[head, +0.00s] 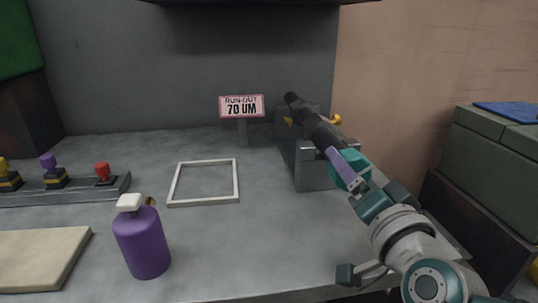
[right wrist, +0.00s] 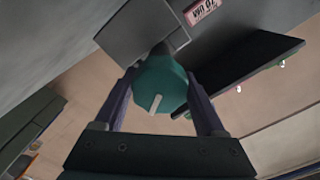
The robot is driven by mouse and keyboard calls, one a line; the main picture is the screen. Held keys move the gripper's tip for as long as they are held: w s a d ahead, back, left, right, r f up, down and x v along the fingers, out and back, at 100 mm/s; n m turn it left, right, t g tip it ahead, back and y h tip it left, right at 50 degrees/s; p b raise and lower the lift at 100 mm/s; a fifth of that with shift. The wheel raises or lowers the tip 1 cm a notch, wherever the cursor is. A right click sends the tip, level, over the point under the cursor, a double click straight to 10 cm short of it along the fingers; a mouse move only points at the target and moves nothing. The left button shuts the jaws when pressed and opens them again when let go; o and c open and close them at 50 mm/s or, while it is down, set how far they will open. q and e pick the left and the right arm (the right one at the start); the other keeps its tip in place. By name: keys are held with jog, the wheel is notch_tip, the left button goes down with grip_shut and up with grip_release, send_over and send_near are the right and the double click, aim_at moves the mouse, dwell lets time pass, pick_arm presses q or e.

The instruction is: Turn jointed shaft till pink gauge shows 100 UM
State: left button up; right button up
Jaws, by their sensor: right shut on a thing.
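The pink gauge (head: 241,106) stands on a post at the back of the bench and reads "RUN-OUT 70 UM". The dark jointed shaft (head: 312,121) lies across grey block supports (head: 312,172), with yellow parts beside it. A teal knob (head: 349,168) is at the shaft's near end. My right gripper (head: 342,165) is shut on the teal knob, with one finger on each side. The right wrist view shows the knob (right wrist: 160,82) between the fingers, with a pale mark on its face. My left gripper is not in view.
A purple bottle (head: 142,241) with a white cap stands at the front left. A white square frame (head: 171,188) lies mid-bench. A row of coloured knobs (head: 55,177) and a beige board (head: 38,257) are at left. Green crates (head: 489,165) stand at right.

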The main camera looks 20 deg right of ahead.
dwell(0.5)
jog(key=o, duration=1.3)
jog(key=p+v, duration=0.1)
jog(key=v, duration=0.9)
jog(key=shift+d, duration=0.1)
